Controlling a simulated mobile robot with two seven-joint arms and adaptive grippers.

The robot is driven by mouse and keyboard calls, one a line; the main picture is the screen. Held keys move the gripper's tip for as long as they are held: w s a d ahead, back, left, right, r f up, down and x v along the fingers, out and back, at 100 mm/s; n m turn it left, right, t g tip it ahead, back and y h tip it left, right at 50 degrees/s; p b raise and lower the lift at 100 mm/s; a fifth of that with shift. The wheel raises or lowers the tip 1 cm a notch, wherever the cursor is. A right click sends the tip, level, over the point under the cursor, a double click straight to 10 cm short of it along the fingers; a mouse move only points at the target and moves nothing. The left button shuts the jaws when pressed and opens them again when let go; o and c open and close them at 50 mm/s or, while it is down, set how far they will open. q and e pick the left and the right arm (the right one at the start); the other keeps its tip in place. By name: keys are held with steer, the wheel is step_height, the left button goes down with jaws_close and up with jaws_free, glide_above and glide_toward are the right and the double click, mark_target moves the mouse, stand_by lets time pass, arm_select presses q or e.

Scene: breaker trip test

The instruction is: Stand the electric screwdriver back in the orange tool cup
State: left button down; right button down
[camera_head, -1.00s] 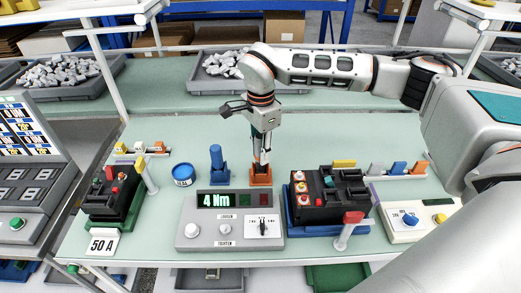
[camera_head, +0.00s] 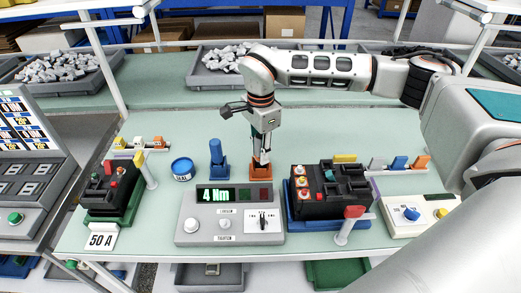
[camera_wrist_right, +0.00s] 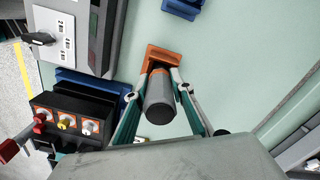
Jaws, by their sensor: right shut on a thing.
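My right gripper (camera_head: 261,157) points down, directly above the orange tool cup (camera_head: 261,171) at the middle of the bench. It is shut on the electric screwdriver, a dark grey cylinder with an orange ring, seen nearly end-on between the fingers in the right wrist view (camera_wrist_right: 160,99). The orange cup (camera_wrist_right: 164,55) shows just beyond the screwdriver there. The screwdriver's lower end is hidden, so I cannot tell how deep it sits in the cup. My left gripper is not in view.
A blue holder with a blue tool (camera_head: 216,160) stands just left of the cup. The grey torque unit (camera_head: 229,226), reading 4 Nm, is in front. A black breaker (camera_head: 330,190) on a blue base stands to the right, and a blue round tin (camera_head: 182,169) to the left.

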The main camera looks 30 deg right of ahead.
steer(key=shift+f, duration=0.3)
steer(key=c, duration=1.7)
jaws_free()
step_height(320, 180, up, 12)
